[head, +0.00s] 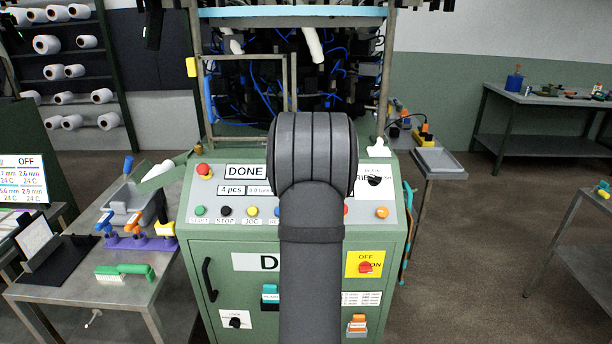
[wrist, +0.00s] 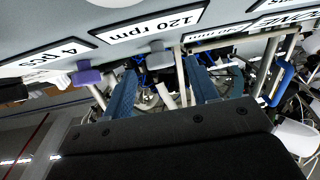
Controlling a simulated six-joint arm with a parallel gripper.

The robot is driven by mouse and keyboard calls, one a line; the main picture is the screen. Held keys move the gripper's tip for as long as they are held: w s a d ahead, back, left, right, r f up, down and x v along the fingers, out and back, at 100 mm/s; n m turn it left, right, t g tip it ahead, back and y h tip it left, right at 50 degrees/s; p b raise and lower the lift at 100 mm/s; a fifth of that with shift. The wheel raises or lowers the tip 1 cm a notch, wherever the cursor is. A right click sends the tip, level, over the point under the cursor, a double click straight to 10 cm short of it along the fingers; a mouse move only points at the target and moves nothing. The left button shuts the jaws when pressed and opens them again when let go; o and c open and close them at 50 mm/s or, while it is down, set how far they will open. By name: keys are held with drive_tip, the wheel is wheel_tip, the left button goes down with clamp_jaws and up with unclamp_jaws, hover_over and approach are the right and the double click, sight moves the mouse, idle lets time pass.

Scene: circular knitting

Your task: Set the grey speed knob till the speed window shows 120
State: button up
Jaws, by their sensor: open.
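In the wrist view the speed window (wrist: 152,28) reads 120 rpm. A grey knob (wrist: 155,58) sits just below that window in the picture. My gripper (wrist: 160,68) is open, with one blue finger on each side of the knob in the picture and a visible gap to it on both sides. I cannot tell how far the fingertips are from the panel. In the head view my arm covers the middle of the green machine's control panel (head: 232,199), so the speed window, the knob and my fingers are hidden there.
A purple knob (wrist: 88,77) is left of my fingers, near a window (wrist: 62,52) reading 4 pcs. The head view shows a DONE display (head: 245,172), a red button (head: 203,170), a row of coloured buttons (head: 225,211) and a red switch (head: 365,267) on yellow.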

drive_tip(key=shift+w+a, duration=0.1)
drive_tip(key=shift+w, duration=1.5)
drive_tip(key=c, duration=1)
drive_tip(key=shift+n+y, duration=0.3)
drive_tip(key=shift+d+n+g+y, duration=0.15)
drive_tip(key=shift+n+g+y, duration=0.1)
drive_tip(key=shift+n+y, duration=0.6)
drive_tip(key=shift+d+n+g+y, duration=0.15)
drive_tip(key=shift+n+g+y, duration=0.1)
drive_tip(key=shift+n+y, duration=0.55)
drive_tip(key=shift+w+d+n+g+y, duration=0.1)
drive_tip(key=shift+n+g+y, duration=0.7)
drive_tip(key=shift+n+y, duration=0.7)
drive_tip(key=shift+n, duration=0.55)
